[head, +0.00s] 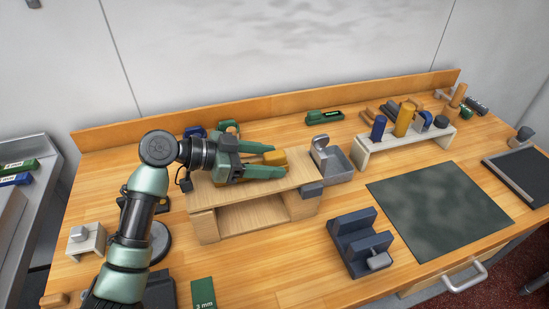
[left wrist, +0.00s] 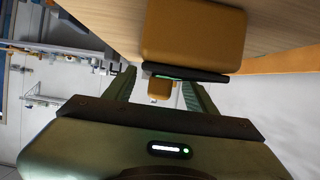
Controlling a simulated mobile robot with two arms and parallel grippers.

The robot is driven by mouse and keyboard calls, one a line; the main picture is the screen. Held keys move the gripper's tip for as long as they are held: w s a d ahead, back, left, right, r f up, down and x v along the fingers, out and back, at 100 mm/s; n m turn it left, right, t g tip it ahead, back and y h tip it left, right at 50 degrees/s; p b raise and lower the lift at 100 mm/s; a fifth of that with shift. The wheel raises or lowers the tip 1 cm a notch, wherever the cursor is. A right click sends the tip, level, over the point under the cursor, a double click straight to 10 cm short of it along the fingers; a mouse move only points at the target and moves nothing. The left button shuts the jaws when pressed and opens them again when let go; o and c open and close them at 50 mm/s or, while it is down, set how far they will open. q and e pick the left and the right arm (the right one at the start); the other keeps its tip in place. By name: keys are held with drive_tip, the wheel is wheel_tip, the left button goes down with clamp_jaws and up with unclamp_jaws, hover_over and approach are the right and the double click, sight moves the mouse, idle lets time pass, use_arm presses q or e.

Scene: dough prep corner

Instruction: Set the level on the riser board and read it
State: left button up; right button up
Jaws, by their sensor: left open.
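The riser board (head: 232,197) is a pale wooden top on two blocks, left of centre on the bench in the head view. A yellow-orange block (head: 274,157), which I take to be the level, rests on its top near the back. In the left wrist view a large orange block (left wrist: 193,35) has a dark strip along its edge, and a smaller orange piece (left wrist: 160,88) shows between the fingers. My left gripper (head: 275,162) is open over the board, its fingers by the orange block. Whether they touch it is unclear. My right gripper is not in view.
A metal bracket (head: 331,160) stands at the board's right end. A dark blue-grey slotted block (head: 359,243) is in front right, beside a dark mat (head: 440,210). A white rack (head: 400,139) with several pieces stands behind.

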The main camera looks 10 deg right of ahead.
sight(264, 160)
use_arm(q)
drive_tip(key=shift+p+v, duration=0.6)
drive_tip(key=shift+v, duration=2.4)
drive_tip(key=shift+d, duration=0.1)
